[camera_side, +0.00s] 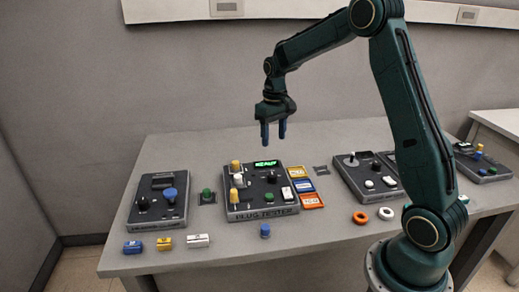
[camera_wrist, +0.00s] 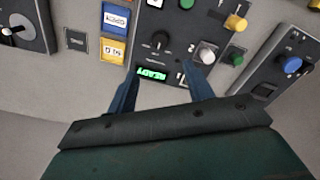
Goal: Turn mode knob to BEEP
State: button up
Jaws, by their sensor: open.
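The plug tester (camera_side: 262,214) is a dark panel with a lit green display reading READY, which also shows in the wrist view (camera_wrist: 152,75). A black knob (camera_side: 272,178) with a pointer mark sits on its face below the display; it appears in the wrist view (camera_wrist: 157,42) too. I cannot confirm it is the mode knob, and no BEEP label is readable. My gripper (camera_side: 273,140) is open and empty, fingers pointing down above the back of the tester. In the wrist view its fingers (camera_wrist: 161,69) straddle the display area, apart from the knob.
Another panel (camera_side: 157,207) with a blue knob (camera_side: 170,194) is at left, and a joystick panel (camera_side: 366,174) at right. The space above the panels is clear.

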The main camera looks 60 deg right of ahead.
aim_at(273, 175)
jog(key=shift+f, duration=0.15)
notch_tip(273, 175, down, 14)
jog(key=shift+r, duration=0.25)
dwell(0.4)
jog(key=c, duration=1)
